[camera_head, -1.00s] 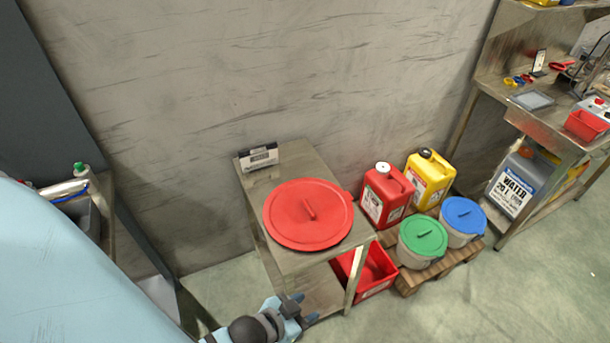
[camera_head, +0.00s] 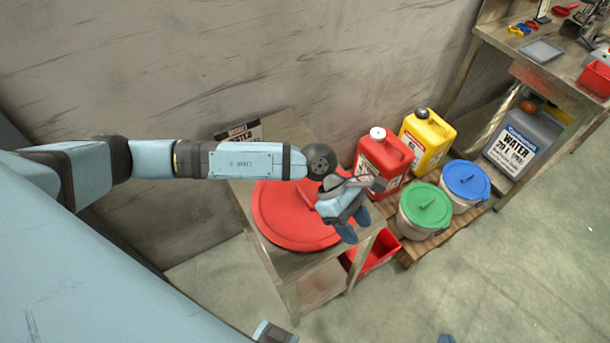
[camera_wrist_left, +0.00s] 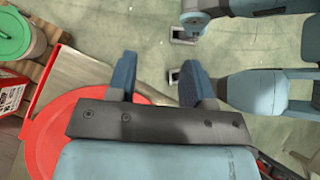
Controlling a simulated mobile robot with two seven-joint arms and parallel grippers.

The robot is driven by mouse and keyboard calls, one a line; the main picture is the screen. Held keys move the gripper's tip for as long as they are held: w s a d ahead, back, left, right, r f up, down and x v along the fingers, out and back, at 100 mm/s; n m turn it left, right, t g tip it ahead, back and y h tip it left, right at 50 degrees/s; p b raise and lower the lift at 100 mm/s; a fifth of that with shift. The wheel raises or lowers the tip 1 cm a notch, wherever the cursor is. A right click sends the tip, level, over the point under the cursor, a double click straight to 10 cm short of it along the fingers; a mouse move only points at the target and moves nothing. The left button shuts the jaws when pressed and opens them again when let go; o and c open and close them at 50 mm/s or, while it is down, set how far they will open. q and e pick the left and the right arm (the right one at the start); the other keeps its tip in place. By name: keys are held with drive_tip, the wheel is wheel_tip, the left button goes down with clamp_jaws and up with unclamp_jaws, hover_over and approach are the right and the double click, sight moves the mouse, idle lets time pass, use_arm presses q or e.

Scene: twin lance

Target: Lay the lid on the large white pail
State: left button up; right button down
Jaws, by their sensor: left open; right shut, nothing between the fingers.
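The large round red lid (camera_head: 280,222) lies flat on the steel table, partly hidden by my left arm. It also shows in the left wrist view (camera_wrist_left: 47,140), behind the gripper. My left gripper (camera_head: 357,228) is open and empty, above the lid's right edge, its fingers pointing down and right. In the left wrist view its two fingers (camera_wrist_left: 160,80) are apart with only floor between them. Of my right gripper only a small blue tip (camera_head: 447,339) shows at the bottom edge, with nothing seen in it. I see no large open white pail.
The steel table (camera_head: 290,268) has a red bin (camera_head: 375,252) below it. On a pallet stand a red can (camera_head: 382,165), a yellow can (camera_head: 428,140), and small pails with green (camera_head: 425,207) and blue (camera_head: 466,180) lids. Floor at lower right is clear.

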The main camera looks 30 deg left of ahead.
use_arm(q)
drive_tip(key=w+a+f+m+t+y, duration=0.1)
drive_tip(key=w+a+m+y, duration=0.15)
drive_tip(key=a, duration=0.25)
drive_tip(key=w+a+f+m+y, duration=0.1)
drive_tip(key=w+a+f+y, duration=0.15)
drive_tip(key=a, duration=0.25)
drive_tip(key=r+m+t+y+b, duration=0.1)
drive_tip(key=t+y, duration=0.1)
drive_tip(key=y, duration=0.2)
hover_over(305, 196)
wheel_tip(305, 196, down, 9)
drive_tip(key=b, duration=0.6)
drive_tip(key=shift+f, duration=0.35)
use_arm(e)
wheel_tip(305, 196, down, 6)
drive_tip(key=shift+w+a+m, duration=0.2)
drive_tip(key=shift+w+m, duration=0.1)
drive_tip(key=shift+w, duration=0.1)
